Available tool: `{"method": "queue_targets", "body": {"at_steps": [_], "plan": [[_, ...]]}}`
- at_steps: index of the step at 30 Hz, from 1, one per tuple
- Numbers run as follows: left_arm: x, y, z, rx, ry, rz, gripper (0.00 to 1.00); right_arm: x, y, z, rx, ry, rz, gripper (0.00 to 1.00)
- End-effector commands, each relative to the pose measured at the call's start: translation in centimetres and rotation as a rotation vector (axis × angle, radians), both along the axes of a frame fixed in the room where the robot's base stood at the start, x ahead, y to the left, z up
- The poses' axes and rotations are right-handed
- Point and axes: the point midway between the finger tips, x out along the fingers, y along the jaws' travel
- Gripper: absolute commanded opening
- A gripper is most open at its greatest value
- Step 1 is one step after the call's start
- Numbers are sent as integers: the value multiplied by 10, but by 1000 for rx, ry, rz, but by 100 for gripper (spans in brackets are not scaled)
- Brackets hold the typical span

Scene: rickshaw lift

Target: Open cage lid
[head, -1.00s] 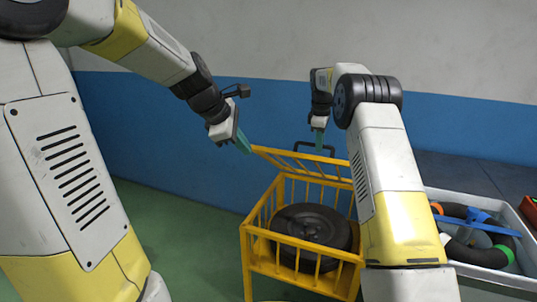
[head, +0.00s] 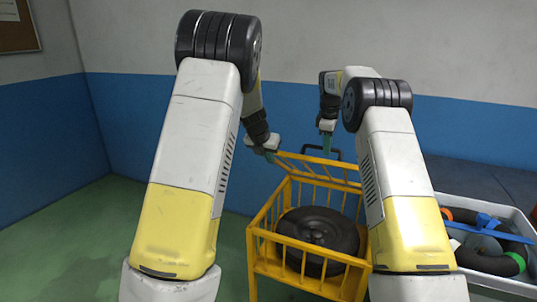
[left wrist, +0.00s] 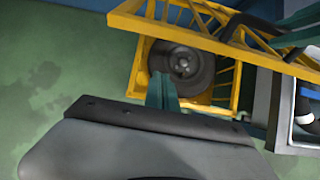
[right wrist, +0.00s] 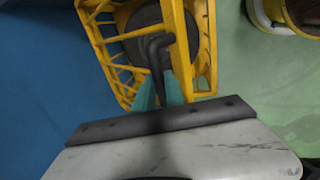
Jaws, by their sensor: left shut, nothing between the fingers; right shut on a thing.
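The yellow cage (head: 297,243) stands in the middle of the head view with a black wheel (head: 320,232) inside. Its barred yellow lid (head: 318,172) is tilted up above the cage's top opening. The lid's black handle (head: 307,149) shows at its far edge. My right gripper (head: 327,143) is shut on this handle; the right wrist view shows the handle (right wrist: 157,58) between the fingers. My left gripper (head: 269,155) is shut and empty at the lid's left corner. In the left wrist view its fingers (left wrist: 160,90) overlap the cage's edge; I cannot tell whether they touch the lid.
A white tray (head: 522,222) with rings and a blue part stands to the right of the cage. A blue and white wall (head: 140,130) runs behind. The green floor (head: 70,240) to the left is clear. My forearms cover parts of the view.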

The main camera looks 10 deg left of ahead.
Motion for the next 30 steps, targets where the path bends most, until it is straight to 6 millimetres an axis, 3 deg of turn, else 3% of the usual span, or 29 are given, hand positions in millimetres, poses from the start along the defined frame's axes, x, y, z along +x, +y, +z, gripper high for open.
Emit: {"method": "queue_targets", "body": {"at_steps": [1, 8, 15, 30], "plan": [[6, -1, -12, 0, 4, 2, 0, 1, -8, -4, -10, 0, -8, 0], [31, -9, -52, 0, 3, 2, 0, 1, -8, -4, -10, 0, -9, 0], [50, -16, -23, 0, -1, -2, 0, 1, -8, -4, -10, 0, -9, 0], [55, -18, -15, 0, 0, -2, 0, 1, -8, -3, -10, 0, -8, 0]]}}
